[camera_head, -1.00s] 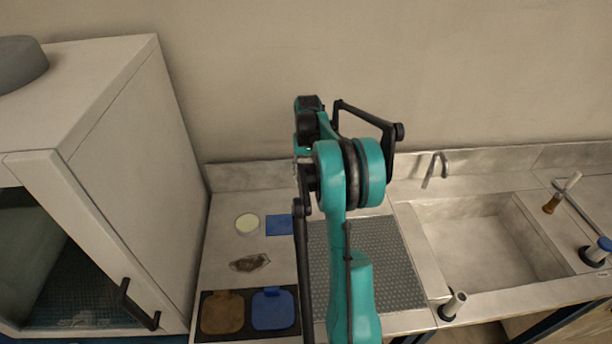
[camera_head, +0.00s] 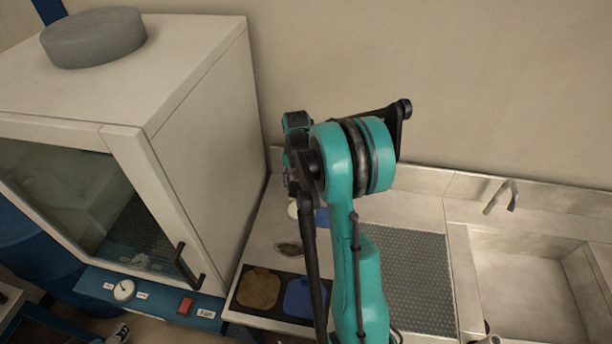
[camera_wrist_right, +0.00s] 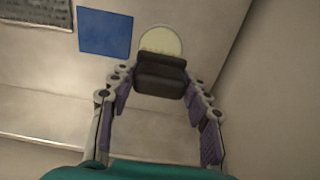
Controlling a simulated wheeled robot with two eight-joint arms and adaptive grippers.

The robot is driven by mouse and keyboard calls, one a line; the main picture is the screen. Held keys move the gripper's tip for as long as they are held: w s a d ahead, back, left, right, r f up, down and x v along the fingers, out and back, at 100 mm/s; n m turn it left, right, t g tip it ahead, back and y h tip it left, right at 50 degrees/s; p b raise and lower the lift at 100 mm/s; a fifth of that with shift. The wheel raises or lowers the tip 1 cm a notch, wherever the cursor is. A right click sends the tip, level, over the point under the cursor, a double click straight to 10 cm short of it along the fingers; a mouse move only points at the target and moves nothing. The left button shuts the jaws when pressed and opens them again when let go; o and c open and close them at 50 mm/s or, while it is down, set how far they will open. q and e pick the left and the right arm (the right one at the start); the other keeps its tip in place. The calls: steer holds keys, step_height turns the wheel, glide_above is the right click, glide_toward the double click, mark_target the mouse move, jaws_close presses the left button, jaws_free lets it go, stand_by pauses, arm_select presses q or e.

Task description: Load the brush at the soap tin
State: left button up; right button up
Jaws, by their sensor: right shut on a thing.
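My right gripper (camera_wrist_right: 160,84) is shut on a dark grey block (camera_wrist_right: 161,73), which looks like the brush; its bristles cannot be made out. The round soap tin (camera_wrist_right: 161,40), pale cream inside with a light rim, lies just beyond the block in the right wrist view. The block covers its near edge, and I cannot tell whether they touch. In the head view the tin (camera_head: 293,210) is partly hidden behind my right arm on the counter, and the block cannot be made out. My left gripper is not in view.
A blue square (camera_wrist_right: 105,33) lies beside the tin. A brown pad (camera_head: 258,289) and a blue pad (camera_head: 303,298) lie at the counter's front. A white cabinet (camera_head: 215,130) stands close on the left.

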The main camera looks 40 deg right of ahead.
mark_target(298, 199)
steer(key=shift+f+b, duration=1.85)
steer(key=shift+f, duration=1.15)
steer(key=shift+f+b, duration=0.55)
steer(key=shift+r+p, duration=2.2)
steer(key=shift+r, duration=1.4)
steer(key=shift+f, duration=0.1)
